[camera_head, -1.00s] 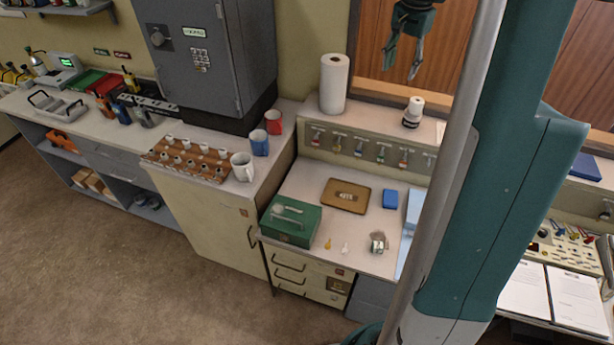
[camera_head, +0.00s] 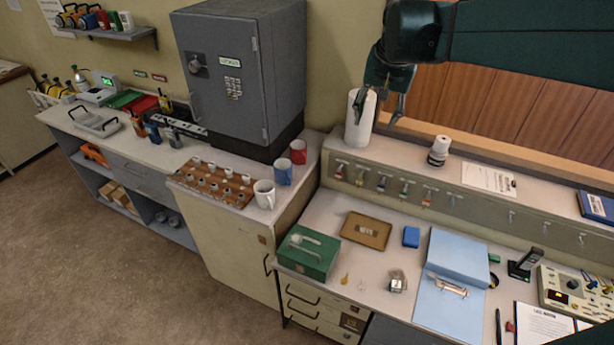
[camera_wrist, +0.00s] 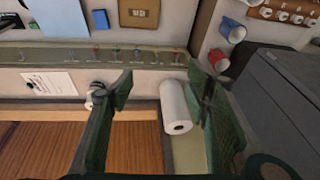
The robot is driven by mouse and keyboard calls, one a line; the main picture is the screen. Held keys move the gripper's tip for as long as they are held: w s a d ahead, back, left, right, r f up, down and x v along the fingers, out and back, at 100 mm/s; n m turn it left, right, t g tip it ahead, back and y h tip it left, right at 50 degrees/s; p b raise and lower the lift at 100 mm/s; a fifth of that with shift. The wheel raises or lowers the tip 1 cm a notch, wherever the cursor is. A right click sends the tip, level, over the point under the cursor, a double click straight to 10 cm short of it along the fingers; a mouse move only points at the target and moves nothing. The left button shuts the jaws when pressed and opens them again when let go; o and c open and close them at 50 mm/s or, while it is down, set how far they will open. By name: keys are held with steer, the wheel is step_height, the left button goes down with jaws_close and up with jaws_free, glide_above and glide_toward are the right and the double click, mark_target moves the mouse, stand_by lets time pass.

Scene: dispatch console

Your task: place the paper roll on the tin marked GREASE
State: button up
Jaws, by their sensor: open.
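The paper roll (camera_head: 361,122) is white and stands upright on the raised ledge behind the desk. My gripper (camera_head: 378,104) is open and empty, in front of and partly over the roll in the head view. In the wrist view the roll (camera_wrist: 174,104) shows between the open fingers of my gripper (camera_wrist: 164,88), nearer the right finger; no contact is clear. A flat tan tin or tray (camera_head: 367,230) with a label plate lies on the desk. A small metallic tin (camera_head: 397,281) stands near the desk's front. I cannot read GREASE on either.
A black-and-white bottle (camera_head: 438,151) stands on the ledge right of the roll. A grey safe (camera_head: 235,80) rises to the left. Below are a green box (camera_head: 308,252), a blue block (camera_head: 411,237) and a blue folder (camera_head: 460,256). Keys hang along the ledge's front.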

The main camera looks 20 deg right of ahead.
steer(key=s+a+f+n+t, duration=0.2)
steer(key=s+a+f+n, duration=0.2)
steer(key=s+a, duration=0.6)
steer(key=s+a+f+n+t+y, duration=0.1)
steer(key=s+a+f+n, duration=0.3)
steer(key=s+a, duration=0.6)
steer(key=shift+a+f+t, duration=0.4)
steer(key=shift+a+f, duration=0.1)
steer(key=shift+a, duration=0.65)
